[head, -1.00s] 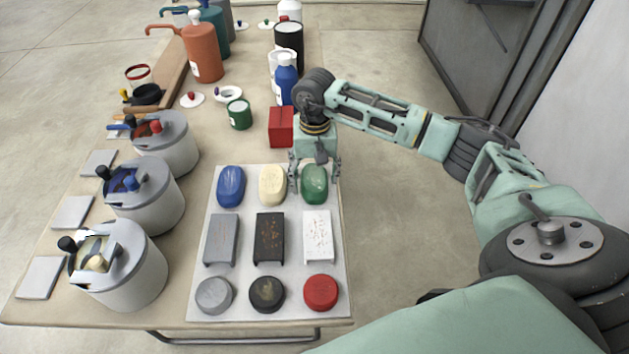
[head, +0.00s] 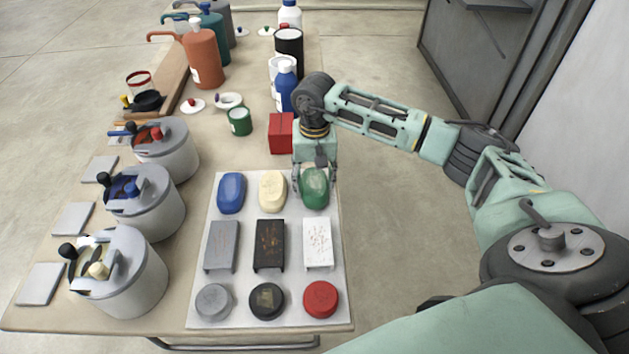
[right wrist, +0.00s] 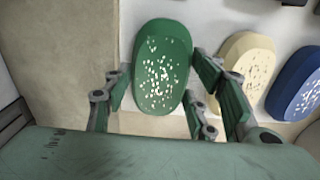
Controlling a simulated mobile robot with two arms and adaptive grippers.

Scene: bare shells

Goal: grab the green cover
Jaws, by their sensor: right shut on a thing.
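The green cover (head: 314,188) is an oval, rounded shell at the back right of the white mat (head: 336,285). In the right wrist view the green cover (right wrist: 163,68) shows pale chipped specks and lies between the two fingers. My right gripper (head: 314,180) is over its far end, fingers down, shut on it. The right wrist view shows the fingers (right wrist: 160,85) on either side of the cover. The cover appears to be still on or very close to the mat. My left gripper is not in view.
A cream cover (head: 272,191) and a blue cover (head: 231,193) lie left of the green one. Grey, black and white channel pieces and round caps fill the nearer rows. A red box (head: 281,133) stands just behind. Grey pots line the left side.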

